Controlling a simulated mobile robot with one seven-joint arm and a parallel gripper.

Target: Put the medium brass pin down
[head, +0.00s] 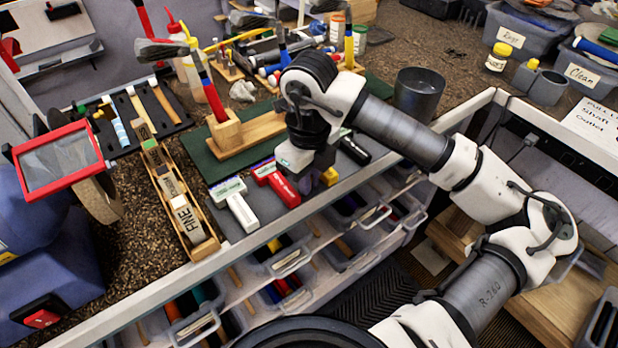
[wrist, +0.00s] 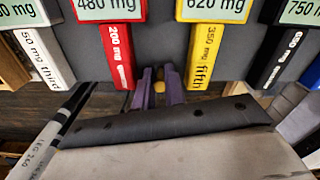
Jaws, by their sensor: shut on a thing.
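My gripper (wrist: 159,78) has purple fingers shut on a small yellowish brass pin (wrist: 159,88), whose rounded end shows between them. Most of the pin is hidden by the fingers. In the head view my gripper (head: 308,172) points down over the front edge of the bench, and the pin is not visible there. In the wrist view the fingertips lie between a red labelled holder (wrist: 117,55) and a yellow labelled holder (wrist: 204,55). I cannot tell whether the pin touches a surface.
A white holder (head: 240,208) stands left of the red one; a black holder (head: 354,149) is at the right. A wooden tray marked FINE (head: 190,226) lies farther left. A grey cup (head: 418,95) stands behind my arm. Open drawers (head: 285,258) are below the bench edge.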

